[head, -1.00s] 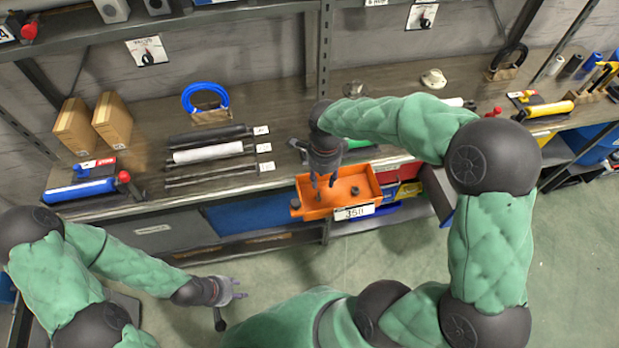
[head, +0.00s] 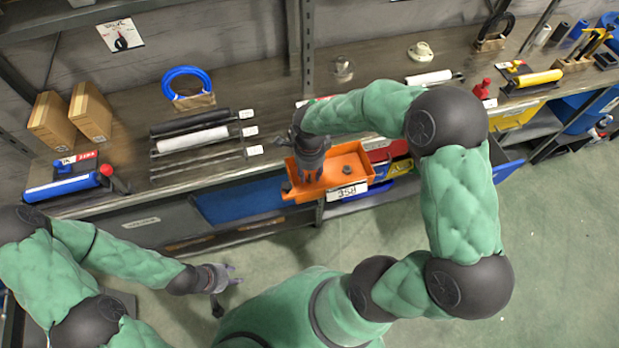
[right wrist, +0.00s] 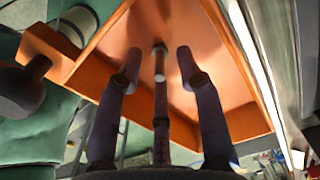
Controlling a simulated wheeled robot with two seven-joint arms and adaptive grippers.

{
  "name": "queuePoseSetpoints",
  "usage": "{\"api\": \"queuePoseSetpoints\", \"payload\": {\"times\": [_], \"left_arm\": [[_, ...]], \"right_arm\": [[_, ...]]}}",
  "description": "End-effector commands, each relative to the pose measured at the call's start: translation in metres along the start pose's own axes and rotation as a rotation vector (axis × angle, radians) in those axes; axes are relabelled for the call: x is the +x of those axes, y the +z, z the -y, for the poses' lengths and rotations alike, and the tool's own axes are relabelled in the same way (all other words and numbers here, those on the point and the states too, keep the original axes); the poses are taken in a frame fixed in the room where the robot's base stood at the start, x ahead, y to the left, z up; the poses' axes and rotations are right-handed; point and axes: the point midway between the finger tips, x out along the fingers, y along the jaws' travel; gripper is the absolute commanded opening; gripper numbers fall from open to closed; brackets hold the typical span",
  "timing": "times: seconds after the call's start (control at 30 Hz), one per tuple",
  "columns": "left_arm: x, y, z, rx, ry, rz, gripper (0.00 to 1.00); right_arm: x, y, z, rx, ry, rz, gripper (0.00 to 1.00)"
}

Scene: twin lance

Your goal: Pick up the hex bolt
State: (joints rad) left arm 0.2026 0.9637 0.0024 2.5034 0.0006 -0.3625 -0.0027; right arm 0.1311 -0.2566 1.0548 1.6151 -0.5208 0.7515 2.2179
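The orange tray (head: 330,177) juts out from the bench's front edge and carries a white number label. A small dark piece (head: 347,170) lies in its right half; I cannot tell whether it is the hex bolt. My right gripper (head: 308,178) points down into the tray's left part, its fingertips mostly hidden in the head view. In the right wrist view its fingers are spread inside the orange tray (right wrist: 215,50). A slim grey piece with a pale end (right wrist: 160,65) shows between them; bolt or finger is unclear. My left gripper (head: 228,278) is open and empty, away from the bench.
Rollers (head: 192,139) and thin rods lie on the bench left of the tray. A blue ring (head: 182,85) stands behind them. Red and yellow bins (head: 400,168) sit below the bench right of the tray. The floor in front is clear.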

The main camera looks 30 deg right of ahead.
Motion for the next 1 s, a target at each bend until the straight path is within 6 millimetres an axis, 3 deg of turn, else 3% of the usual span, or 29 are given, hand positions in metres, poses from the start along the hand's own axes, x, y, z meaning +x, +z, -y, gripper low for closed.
{"api": "queuePoseSetpoints", "payload": {"times": [0.1, 0.33, 0.47, 0.5, 1.0], "left_arm": [[0.0039, -0.0002, 0.0014, 0.0, 0.0, 0.0, 0.4], [0.0033, -0.0002, 0.0012, 0.0, 0.0, 0.0, 0.4], [0.0032, -0.0002, 0.0012, 0.0, 0.0, 0.0, 0.4], [0.0033, -0.0002, 0.0012, 0.0, 0.0, 0.0, 0.4], [0.0018, -0.0001, 0.0006, 0.0, 0.0, 0.0, 0.4]], "right_arm": [[0.0144, -0.0004, 0.0, 0.0, 0.001, -0.001, 0.37], [0.0151, -0.0001, 0.0005, 0.0, -0.001, 0.0, 0.37], [0.0151, -0.0001, 0.0003, 0.0, -0.001, 0.0, 0.03], [0.0151, -0.0001, 0.0003, 0.0, -0.001, 0.0, 0.0], [0.0101, -0.0001, 0.0004, 0.0, -0.001, 0.0, 0.0]]}}
